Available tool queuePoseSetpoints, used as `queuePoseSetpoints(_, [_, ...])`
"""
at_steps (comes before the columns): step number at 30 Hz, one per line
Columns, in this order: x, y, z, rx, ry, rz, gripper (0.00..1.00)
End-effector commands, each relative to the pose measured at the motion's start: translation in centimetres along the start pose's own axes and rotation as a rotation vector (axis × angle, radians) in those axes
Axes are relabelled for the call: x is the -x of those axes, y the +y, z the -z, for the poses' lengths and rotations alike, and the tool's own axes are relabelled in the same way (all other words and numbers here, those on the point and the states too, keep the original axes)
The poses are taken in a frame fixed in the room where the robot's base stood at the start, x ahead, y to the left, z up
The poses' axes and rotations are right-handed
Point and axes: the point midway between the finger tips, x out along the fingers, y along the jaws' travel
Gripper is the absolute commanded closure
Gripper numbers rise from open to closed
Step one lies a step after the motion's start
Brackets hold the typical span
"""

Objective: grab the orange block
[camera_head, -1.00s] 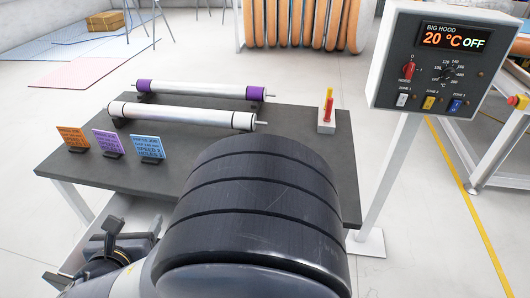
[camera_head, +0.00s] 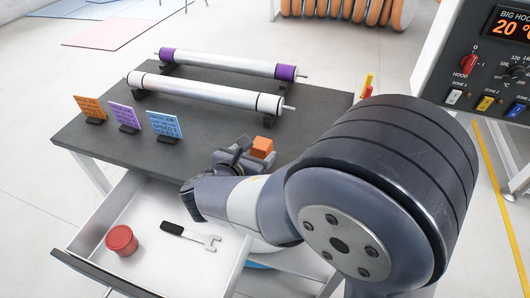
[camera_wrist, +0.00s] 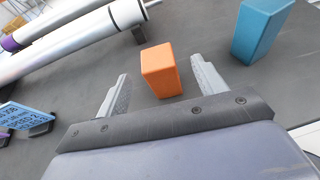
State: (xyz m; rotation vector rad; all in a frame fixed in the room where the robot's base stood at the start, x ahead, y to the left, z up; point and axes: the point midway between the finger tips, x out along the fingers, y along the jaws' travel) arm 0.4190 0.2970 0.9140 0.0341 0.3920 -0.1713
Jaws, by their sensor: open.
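The orange block (camera_head: 262,147) stands on the dark table top (camera_head: 90,135), near its front edge. In the wrist view the orange block (camera_wrist: 161,70) appears upright, between and slightly beyond the tips of my open gripper (camera_wrist: 160,85). Neither finger visibly touches it. In the head view my gripper (camera_head: 240,150) is just left of and in front of the block, partly hidden by my own wrist. The block's lower part is hidden there.
A teal block (camera_wrist: 262,30) stands right of the orange one. Two rollers (camera_head: 205,93) lie across the table behind, with small sign cards (camera_head: 126,116) at left. An open drawer (camera_head: 150,220) below holds a red tin (camera_head: 121,240) and a wrench (camera_head: 190,236).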

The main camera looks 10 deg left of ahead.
Motion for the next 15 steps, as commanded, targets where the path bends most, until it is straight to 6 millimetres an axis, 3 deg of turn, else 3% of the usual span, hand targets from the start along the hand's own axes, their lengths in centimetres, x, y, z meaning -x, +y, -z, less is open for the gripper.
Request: queuePoseSetpoints(15, [-5.7, 0.2, 0.2, -0.001, 0.001, 0.001, 0.34])
